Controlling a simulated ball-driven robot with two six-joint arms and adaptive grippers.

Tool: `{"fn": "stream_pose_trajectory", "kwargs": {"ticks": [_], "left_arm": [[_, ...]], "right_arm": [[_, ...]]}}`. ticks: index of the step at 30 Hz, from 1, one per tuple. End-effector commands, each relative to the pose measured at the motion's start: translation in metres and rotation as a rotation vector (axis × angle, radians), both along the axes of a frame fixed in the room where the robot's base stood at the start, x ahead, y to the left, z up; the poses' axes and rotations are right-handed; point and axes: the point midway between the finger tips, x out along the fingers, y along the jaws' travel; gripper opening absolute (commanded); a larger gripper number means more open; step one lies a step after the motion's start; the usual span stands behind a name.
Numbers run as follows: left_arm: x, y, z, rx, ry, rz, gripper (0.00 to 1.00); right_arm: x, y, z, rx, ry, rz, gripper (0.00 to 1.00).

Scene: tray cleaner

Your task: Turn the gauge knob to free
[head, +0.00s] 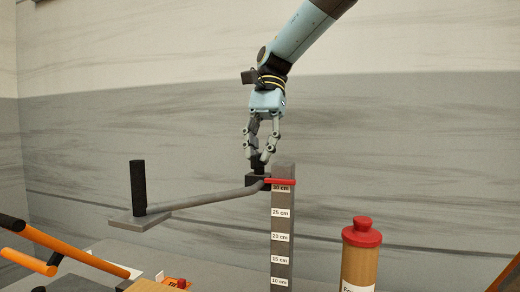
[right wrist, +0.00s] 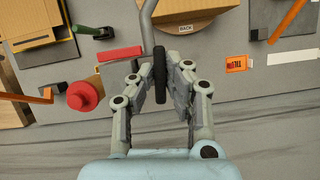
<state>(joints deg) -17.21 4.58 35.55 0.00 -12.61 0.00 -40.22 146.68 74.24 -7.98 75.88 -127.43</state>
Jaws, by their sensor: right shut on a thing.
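The gauge is a grey upright post (head: 283,230) with centimetre labels. A red pointer (head: 280,181) sits level with the 30 cm label near its top. A black carriage block is beside the post, with the black gauge knob (head: 258,166) above it. My right gripper (head: 260,158) comes down from above and is shut on the knob. In the right wrist view the knob (right wrist: 160,72) is a narrow dark bar between the fingertips (right wrist: 161,82). No legible lock or free marking shows on it. My left gripper is not in view.
A bent grey arm (head: 205,199) runs left from the carriage to a plate with a black upright handle (head: 138,188). A red-capped cylinder (head: 361,240) stands right of the post. Orange bars (head: 70,250) lie at lower left. A wooden box bears a BACK label (right wrist: 186,28).

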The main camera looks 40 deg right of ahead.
Motion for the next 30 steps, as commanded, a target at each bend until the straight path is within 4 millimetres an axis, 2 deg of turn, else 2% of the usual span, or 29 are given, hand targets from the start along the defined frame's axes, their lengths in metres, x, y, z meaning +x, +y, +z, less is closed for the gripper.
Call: {"fn": "stream_pose_trajectory", "kwargs": {"ticks": [3, 4, 8, 9, 23, 26, 30], "left_arm": [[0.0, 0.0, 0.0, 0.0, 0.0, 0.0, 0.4], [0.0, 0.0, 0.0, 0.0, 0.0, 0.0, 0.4], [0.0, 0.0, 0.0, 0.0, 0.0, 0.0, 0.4], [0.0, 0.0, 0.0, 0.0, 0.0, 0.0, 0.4], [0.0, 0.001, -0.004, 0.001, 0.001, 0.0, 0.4], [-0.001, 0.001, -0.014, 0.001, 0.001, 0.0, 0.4], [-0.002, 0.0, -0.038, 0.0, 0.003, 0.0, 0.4]], "right_arm": [[0.001, -0.001, 0.001, -0.002, -0.003, -0.001, 0.0], [0.001, -0.001, 0.001, -0.002, -0.003, -0.001, 0.16], [0.0, 0.0, 0.0, -0.002, -0.003, -0.001, 0.33], [0.0, 0.0, 0.0, -0.002, -0.002, 0.0, 0.35], [0.0, 0.0, -0.001, -0.001, -0.001, -0.011, 0.35], [0.0, 0.0, -0.003, 0.0, -0.002, -0.05, 0.35], [-0.001, 0.0, -0.007, 0.001, -0.006, -0.178, 0.35]]}}
